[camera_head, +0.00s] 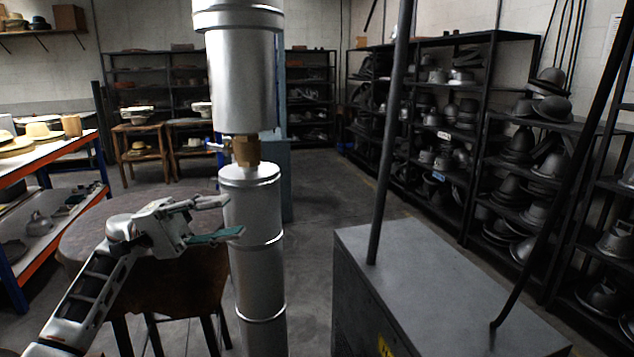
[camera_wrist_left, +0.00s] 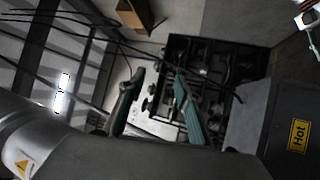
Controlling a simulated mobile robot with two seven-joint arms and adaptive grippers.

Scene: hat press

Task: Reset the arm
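My left gripper (camera_head: 220,218) comes in from the left at mid-height in the head view, level with the lower part of a silver metal pipe (camera_head: 252,205). Its two fingers are spread and nothing is between them. The fingertips overlap the pipe's left edge in the picture; I cannot tell whether they touch it. A brass fitting (camera_head: 246,150) with a small blue handle (camera_head: 214,147) joins the pipe's sections.
A grey metal box (camera_head: 440,290) with dark rods stands at the right front. A round brown-topped table (camera_head: 85,240) is below my left arm. Racks of dark hat forms (camera_head: 450,130) line the right, and an orange-edged shelf (camera_head: 60,232) stands left. Open floor (camera_head: 320,210) lies between.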

